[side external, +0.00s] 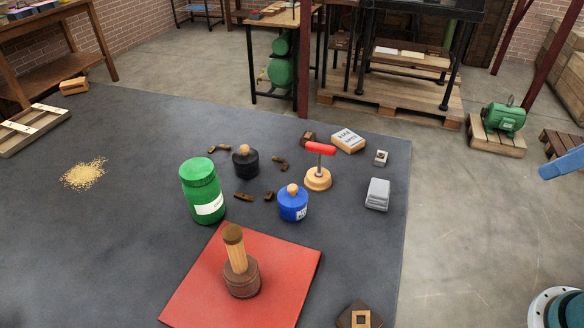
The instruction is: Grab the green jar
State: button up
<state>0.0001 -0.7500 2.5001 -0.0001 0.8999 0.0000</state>
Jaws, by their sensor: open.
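The green jar (202,190) stands upright on the dark grey table top, left of the middle, with a green lid and a white label low on its front. Nothing touches it. It stands just behind the left corner of a red mat (195,285). My gripper is not in view; only a blue part of my arm shows at the right edge.
A wooden-handled press (240,265) stands on the mat. A blue pot (292,203), black pot (245,163) and red-handled press (319,170) stand right of the jar. Yellow grains (84,174) lie left, with bare table between.

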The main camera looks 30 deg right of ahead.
jog(key=shift+o, duration=0.5)
jog(key=o, duration=0.4)
